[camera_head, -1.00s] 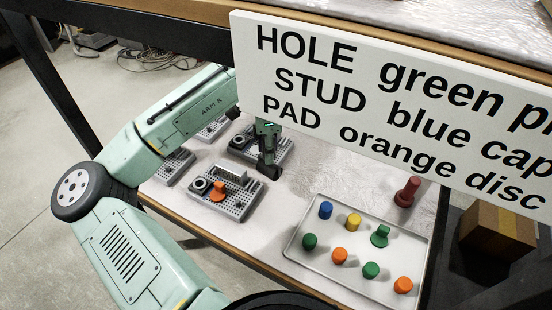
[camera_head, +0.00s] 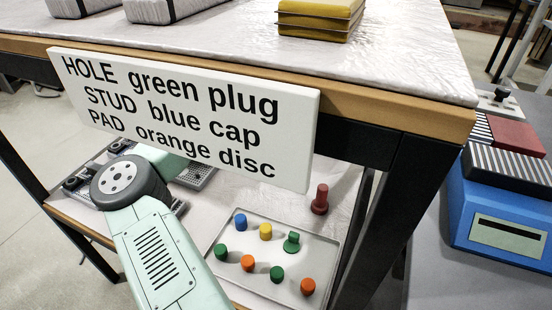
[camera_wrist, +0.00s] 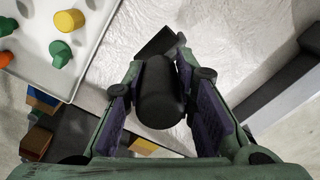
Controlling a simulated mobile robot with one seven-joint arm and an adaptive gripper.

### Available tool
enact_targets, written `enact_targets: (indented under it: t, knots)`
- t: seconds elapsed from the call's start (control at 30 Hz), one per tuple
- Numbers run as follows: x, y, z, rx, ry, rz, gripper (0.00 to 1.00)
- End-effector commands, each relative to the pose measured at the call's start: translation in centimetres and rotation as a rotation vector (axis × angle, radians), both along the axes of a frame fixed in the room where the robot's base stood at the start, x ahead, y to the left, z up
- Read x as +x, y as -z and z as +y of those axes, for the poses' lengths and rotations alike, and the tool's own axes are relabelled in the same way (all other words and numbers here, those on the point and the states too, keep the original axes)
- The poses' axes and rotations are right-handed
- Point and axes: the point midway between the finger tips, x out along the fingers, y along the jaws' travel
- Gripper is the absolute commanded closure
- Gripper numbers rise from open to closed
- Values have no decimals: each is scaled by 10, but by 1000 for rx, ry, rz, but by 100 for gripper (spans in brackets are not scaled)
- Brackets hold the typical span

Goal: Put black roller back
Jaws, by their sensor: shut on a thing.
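My gripper (camera_wrist: 160,82) shows in the wrist view, with green fingers and purple inner pads. It is shut on the black roller (camera_wrist: 158,105), a dark, smooth cylinder lying lengthwise between the fingers. A dark angular piece (camera_wrist: 162,41) shows just beyond the roller's far end; I cannot tell whether it belongs to the roller. The pale crinkled surface is below. In the head view my gripper and the roller are hidden behind the sign and my arm. I cannot make out the roller's resting place.
A white sign (camera_head: 185,115) hangs from the upper bench edge. On the lower shelf, a tray (camera_head: 335,247) holds several coloured pieces, with a dark red peg (camera_head: 320,199) behind it. Black table legs (camera_head: 395,190) stand to the right. A blue machine (camera_head: 500,215) is at far right.

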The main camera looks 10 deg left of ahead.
Motion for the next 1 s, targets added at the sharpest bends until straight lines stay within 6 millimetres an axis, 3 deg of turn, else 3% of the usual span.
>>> enact_targets:
  t: [0.2,0.73,1.0]
  knots:
    - [6,0,10,1,-19,0,100]
    - [6,-3,10,-3,-21,1,100]
    - [6,32,10,-2,-22,1,100]
